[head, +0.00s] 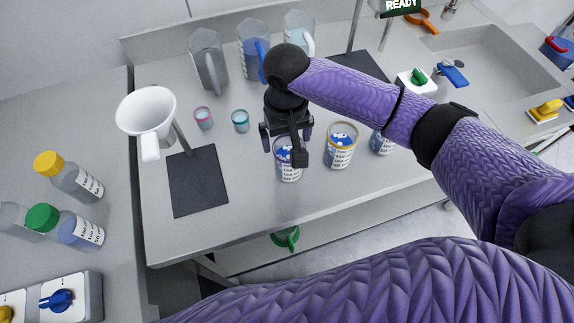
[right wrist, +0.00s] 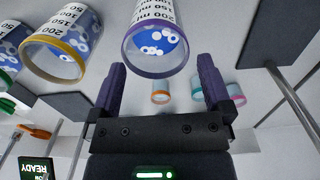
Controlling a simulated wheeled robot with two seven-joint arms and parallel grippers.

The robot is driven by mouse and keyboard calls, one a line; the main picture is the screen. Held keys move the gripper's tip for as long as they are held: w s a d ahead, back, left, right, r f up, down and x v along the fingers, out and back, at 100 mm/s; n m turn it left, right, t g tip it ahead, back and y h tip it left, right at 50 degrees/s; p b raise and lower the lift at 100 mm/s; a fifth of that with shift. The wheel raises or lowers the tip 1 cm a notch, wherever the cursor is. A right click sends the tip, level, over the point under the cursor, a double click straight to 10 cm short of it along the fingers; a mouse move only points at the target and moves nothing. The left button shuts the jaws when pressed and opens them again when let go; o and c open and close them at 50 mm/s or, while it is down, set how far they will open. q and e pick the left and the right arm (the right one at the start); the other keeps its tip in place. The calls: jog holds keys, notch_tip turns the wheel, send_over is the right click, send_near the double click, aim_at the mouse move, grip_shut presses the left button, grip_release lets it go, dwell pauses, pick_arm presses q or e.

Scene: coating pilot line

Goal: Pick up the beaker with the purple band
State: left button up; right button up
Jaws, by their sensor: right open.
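The beaker with the purple band (right wrist: 155,52) is a clear cup with a purple rim, volume print and blue-and-white contents. In the head view this beaker (head: 290,174) stands on the bench, partly hidden by my right gripper (head: 287,140). The right gripper is open and empty above and just behind the beaker. In the right wrist view, its two purple fingers (right wrist: 161,66) point towards the beaker, whose rim lies across the gap beyond the fingertips. I cannot tell whether they touch. My left gripper is not in view.
A yellow-banded beaker (head: 340,158) stands close on the right, with another beaker (head: 381,143) beyond it. Small pink (head: 203,118) and teal (head: 240,121) cups stand behind left. Pitchers (head: 208,62) line the back. A funnel stand (head: 198,182) is left; bench front is clear.

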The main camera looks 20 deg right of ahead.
aim_at(287, 156)
jog(key=f, duration=0.2)
jog(key=f+b, duration=0.1)
jog(key=f, duration=0.2)
jog(key=shift+s+f, duration=0.3)
jog(key=shift+s, duration=0.1)
jog(key=shift+r, duration=0.1)
jog(key=c, duration=1.2)
